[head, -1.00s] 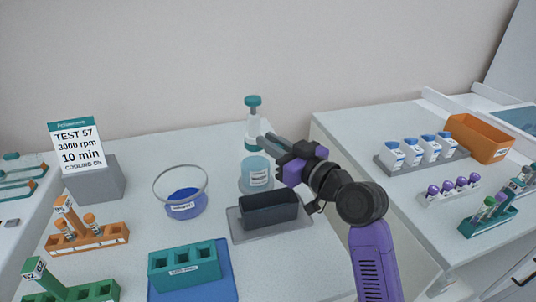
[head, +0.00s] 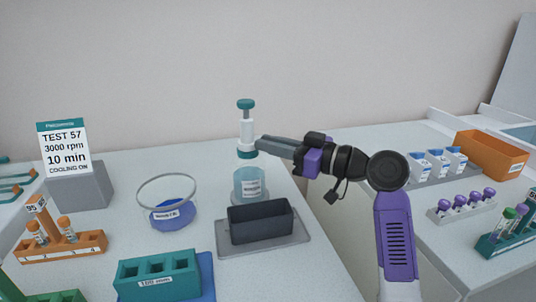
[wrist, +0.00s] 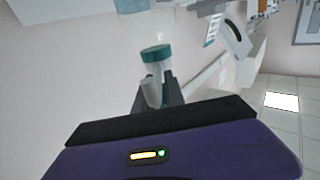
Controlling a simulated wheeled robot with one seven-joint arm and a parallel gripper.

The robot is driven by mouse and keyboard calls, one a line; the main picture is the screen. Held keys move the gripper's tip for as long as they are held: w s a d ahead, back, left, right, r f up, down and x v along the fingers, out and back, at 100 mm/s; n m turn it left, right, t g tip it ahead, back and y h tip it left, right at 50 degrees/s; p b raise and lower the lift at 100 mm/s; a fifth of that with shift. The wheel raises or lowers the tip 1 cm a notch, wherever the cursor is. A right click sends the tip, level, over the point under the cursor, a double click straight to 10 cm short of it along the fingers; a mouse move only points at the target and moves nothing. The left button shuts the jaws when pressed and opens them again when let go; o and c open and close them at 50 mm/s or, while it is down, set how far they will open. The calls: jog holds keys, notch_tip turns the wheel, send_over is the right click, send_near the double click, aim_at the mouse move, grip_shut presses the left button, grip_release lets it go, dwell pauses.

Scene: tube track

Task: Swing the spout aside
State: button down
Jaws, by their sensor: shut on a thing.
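The white dispenser head (head: 246,131) with a teal knob and teal collar stands upright over a clear bottle with blue liquid (head: 250,186). I cannot tell whether its collar touches the bottle's neck. My gripper (head: 262,145) reaches in from the right, its fingers level and shut at the dispenser's lower white body. In the wrist view my gripper (wrist: 168,92) is closed around a pale part below the dispenser's teal-topped cylinder (wrist: 154,62). The spout itself cannot be made out clearly; the fingers hide part of the dispenser.
A dark open box (head: 261,225) on a grey tray stands just in front of the bottle. A round blue-filled dish (head: 173,216) stands left, a teal rack (head: 157,275) front left. A gap separates this bench from the right bench with its orange bin (head: 490,157).

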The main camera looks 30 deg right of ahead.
jog(key=shift+w+d+f+n+g+y+b, duration=0.1)
jog(key=shift+w+d+n+g+y+b, duration=0.05)
jog(key=shift+n+g+y+b, duration=0.35)
jog(key=shift+w+d+f+n+g+y+b, duration=0.15)
jog(key=shift+n+g+y+b, duration=0.2)
jog(key=shift+b, duration=0.2)
jog(key=shift+r+y, duration=0.2)
jog(key=shift+y, duration=0.05)
jog(key=c, duration=1.4)
grip_release()
jog(key=shift+d, duration=0.1)
jog(key=v, duration=0.8)
